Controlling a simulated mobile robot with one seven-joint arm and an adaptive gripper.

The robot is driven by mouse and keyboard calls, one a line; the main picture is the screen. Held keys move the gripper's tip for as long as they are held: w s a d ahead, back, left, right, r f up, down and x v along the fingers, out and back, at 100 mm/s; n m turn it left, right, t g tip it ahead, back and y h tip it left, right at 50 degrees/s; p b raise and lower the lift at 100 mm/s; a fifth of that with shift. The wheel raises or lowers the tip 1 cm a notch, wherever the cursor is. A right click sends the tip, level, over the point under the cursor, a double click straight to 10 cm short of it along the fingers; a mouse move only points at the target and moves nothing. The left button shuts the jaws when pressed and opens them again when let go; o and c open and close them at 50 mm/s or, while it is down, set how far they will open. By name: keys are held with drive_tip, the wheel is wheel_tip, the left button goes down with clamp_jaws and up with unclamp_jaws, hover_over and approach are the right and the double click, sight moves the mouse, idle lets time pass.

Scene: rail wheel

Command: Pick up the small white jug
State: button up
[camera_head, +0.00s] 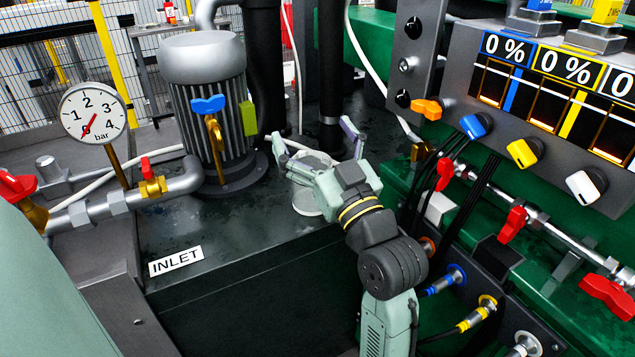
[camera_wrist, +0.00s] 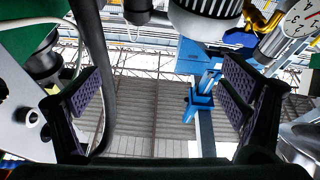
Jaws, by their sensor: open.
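The small white jug (camera_head: 306,203) stands on the dark machine top in the head view, right of the grey motor. My gripper and wrist hide much of it, so I see part of its pale rim and lower body. My gripper (camera_head: 314,136) is open, with its two fingers spread to the left and right of the jug's upper part in the picture. I cannot tell how near they are in depth. In the wrist view, my open gripper (camera_wrist: 166,90) shows purple pads with nothing held between them, and I do not make out the jug there.
The grey motor (camera_head: 207,95) with a blue-handled valve stands left of my gripper. A pressure gauge (camera_head: 92,115) stands farther left. Black pipes rise behind. A control panel (camera_head: 545,100) with knobs, cables and red valves crowds the right. The deck near the INLET label (camera_head: 176,261) is clear.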

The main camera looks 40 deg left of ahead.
sight(315, 166)
drive_tip(key=w+d+f+g+h+p, duration=0.1)
drive_tip(key=d+f+h, duration=0.15)
drive_tip(key=f, duration=0.25)
drive_tip(key=w+d+f+g+h, duration=0.1)
drive_tip(key=w+d+f, duration=0.15)
drive_tip(key=f, duration=0.25)
drive_tip(key=p+x, duration=0.1)
drive_tip(key=x, duration=0.2)
drive_tip(key=s+p+x, duration=0.1)
drive_tip(key=x, duration=0.2)
drive_tip(key=f+p+x, duration=0.1)
drive_tip(key=x, duration=0.3)
drive_tip(key=shift+s+a+p, duration=0.2)
drive_tip(key=shift+p, duration=0.15)
drive_tip(key=c, duration=1.7)
